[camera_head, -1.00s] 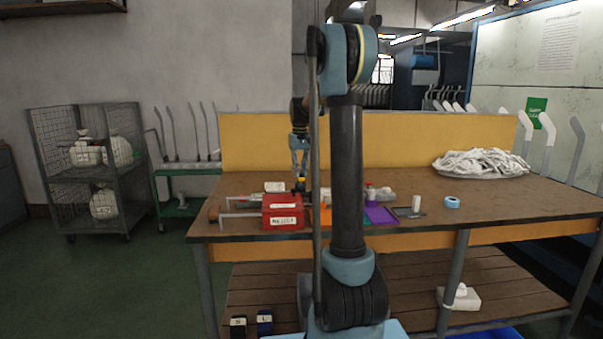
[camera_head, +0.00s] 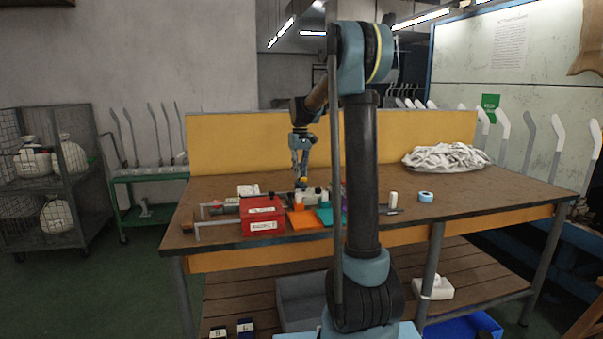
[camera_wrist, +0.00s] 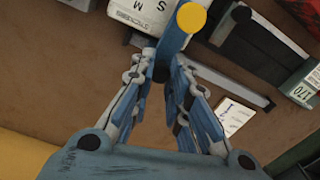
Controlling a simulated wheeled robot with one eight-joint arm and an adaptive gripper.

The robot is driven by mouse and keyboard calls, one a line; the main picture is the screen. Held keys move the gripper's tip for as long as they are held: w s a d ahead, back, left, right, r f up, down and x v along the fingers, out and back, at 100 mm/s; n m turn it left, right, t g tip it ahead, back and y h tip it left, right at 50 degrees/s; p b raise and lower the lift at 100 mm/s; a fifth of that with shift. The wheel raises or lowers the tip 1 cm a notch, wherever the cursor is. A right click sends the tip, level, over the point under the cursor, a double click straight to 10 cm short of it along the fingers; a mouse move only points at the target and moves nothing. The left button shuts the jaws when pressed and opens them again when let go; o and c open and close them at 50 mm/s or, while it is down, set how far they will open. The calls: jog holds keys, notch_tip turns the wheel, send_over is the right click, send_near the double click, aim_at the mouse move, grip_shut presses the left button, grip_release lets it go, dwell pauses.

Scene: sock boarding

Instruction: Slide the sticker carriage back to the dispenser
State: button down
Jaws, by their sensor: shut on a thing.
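My gripper (camera_wrist: 175,72) is shut on a blue handle with a yellow cap (camera_wrist: 191,17), which I take to be on the sticker carriage. In the head view my gripper (camera_head: 300,167) points down at the back of the bench items, with the yellow cap (camera_head: 302,182) just below it. A white block marked with size letters (camera_wrist: 148,14) sits beside the handle in the wrist view. The carriage body is mostly hidden, and I cannot tell which item is the dispenser. A red box with white labels (camera_head: 262,212) stands left of my gripper.
The wooden bench (camera_head: 500,194) carries an orange mat (camera_head: 304,222) and a teal mat (camera_head: 325,216) in front of my gripper. A dark box with a label (camera_wrist: 303,92) shows in the wrist view. A sock pile (camera_head: 446,157) lies at the right. A yellow board (camera_head: 230,140) rises behind.

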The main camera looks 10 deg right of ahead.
jog(key=shift+w+d, duration=0.15)
jog(key=shift+d, duration=0.1)
jog(key=c, duration=1.5)
grip_release()
jog(key=shift+r, duration=0.55)
notch_tip(320, 180, up, 11)
jog(key=shift+f, duration=0.1)
